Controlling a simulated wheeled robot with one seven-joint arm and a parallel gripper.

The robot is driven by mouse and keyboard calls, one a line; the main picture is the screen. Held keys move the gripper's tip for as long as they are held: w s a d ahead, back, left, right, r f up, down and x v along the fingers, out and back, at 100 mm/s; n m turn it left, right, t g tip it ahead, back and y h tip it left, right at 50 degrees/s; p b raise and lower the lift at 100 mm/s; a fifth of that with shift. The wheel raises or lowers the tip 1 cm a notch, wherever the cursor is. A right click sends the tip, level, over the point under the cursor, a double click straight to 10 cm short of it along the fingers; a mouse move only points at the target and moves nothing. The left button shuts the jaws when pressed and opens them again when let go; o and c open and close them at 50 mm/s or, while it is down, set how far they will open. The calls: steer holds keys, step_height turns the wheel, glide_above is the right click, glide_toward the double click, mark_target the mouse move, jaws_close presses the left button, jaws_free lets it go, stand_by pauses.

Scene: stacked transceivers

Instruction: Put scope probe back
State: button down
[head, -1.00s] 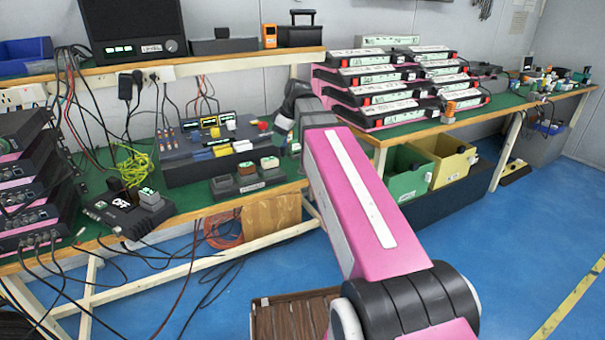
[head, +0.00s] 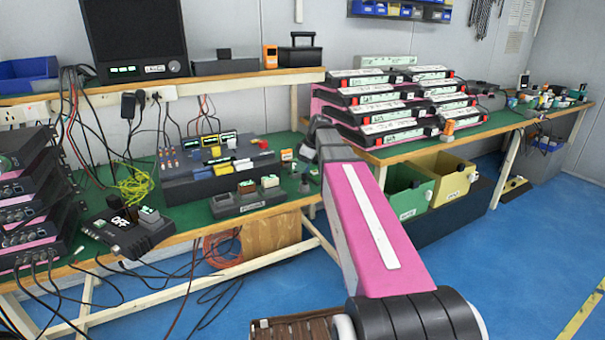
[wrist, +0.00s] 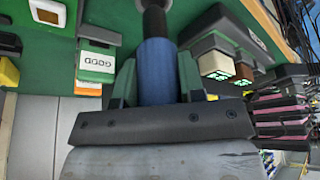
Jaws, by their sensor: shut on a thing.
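In the wrist view, my gripper (wrist: 157,88) is shut on a blue cylindrical body with a dark tip, which I take to be the scope probe (wrist: 157,62). The green fingers press it from both sides. The dark tip points away from the gripper over the green bench top; I cannot tell whether it touches anything. In the head view, my arm reaches to the bench's right end, and the fingers and probe cannot be made out there. I cannot pick out a probe holder for certain.
A dark tray (head: 250,206) with small blocks stands at the bench's front edge; its blocks show right of the probe in the wrist view. A white labelled block (wrist: 97,62) is left of it. A larger dark rack (head: 185,190) stands behind. Stacked pink-and-black transceivers (head: 390,105) stand right.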

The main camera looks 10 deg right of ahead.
steer(key=shift+f, duration=1.6)
steer(key=shift+f, duration=0.15)
steer(key=c, duration=0.7)
jaws_free()
steer(key=shift+f, duration=0.1)
steer(key=v, duration=1.1)
steer(key=shift+a, duration=0.2)
